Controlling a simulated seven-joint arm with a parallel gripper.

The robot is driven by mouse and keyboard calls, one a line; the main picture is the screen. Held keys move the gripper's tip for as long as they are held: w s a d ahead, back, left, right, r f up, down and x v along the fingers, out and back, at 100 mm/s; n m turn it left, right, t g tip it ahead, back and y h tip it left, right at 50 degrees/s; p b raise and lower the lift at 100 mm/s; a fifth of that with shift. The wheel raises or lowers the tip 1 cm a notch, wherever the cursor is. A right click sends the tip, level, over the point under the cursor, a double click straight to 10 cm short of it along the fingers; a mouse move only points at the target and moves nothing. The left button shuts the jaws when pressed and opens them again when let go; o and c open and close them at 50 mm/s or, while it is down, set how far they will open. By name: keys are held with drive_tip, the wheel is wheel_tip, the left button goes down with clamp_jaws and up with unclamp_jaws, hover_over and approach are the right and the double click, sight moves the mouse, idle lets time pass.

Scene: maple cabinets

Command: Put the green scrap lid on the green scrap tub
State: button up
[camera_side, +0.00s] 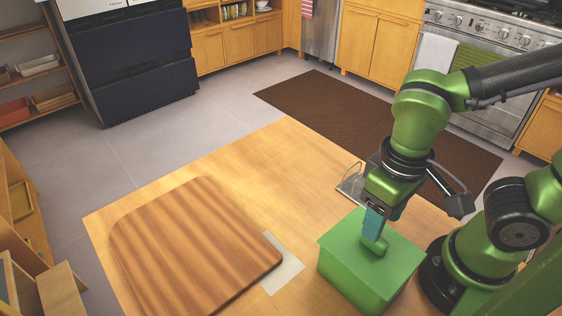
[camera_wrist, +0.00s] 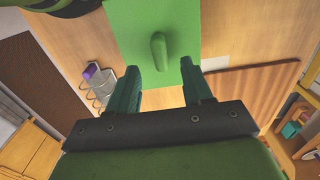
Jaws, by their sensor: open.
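The green scrap tub (camera_side: 352,285) stands on the wooden table in front of my arm. The green scrap lid (camera_side: 345,240) lies flat on top of it and looks level, covering the opening. Its raised green handle (camera_side: 377,247) also shows in the wrist view (camera_wrist: 158,48). My gripper (camera_side: 375,232) is just above the lid at the handle. In the wrist view its two fingers (camera_wrist: 160,66) are spread apart, with the handle lined up with the gap between them and nothing gripped. The tub's inside is hidden by the lid.
A striped wooden board (camera_side: 190,245) fills the table's left part, with a pale card (camera_side: 284,265) by its right edge. A wire rack (camera_side: 350,180) stands behind the tub; a purple item (camera_wrist: 91,71) shows at it. Bare tabletop lies between board and rack.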

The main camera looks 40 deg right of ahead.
wheel_tip(320, 180, up, 12)
drive_tip(key=w+d+f+m+t+y, duration=0.2)
drive_tip(key=w+d+f+m+t, duration=0.1)
drive_tip(key=w+d+t, duration=0.4)
drive_tip(key=w+d+m, duration=0.1)
drive_tip(key=d, duration=0.2)
drive_tip(key=shift+w+d+f, duration=0.25)
drive_tip(key=shift+w+f, duration=0.1)
drive_tip(key=shift+f, duration=0.05)
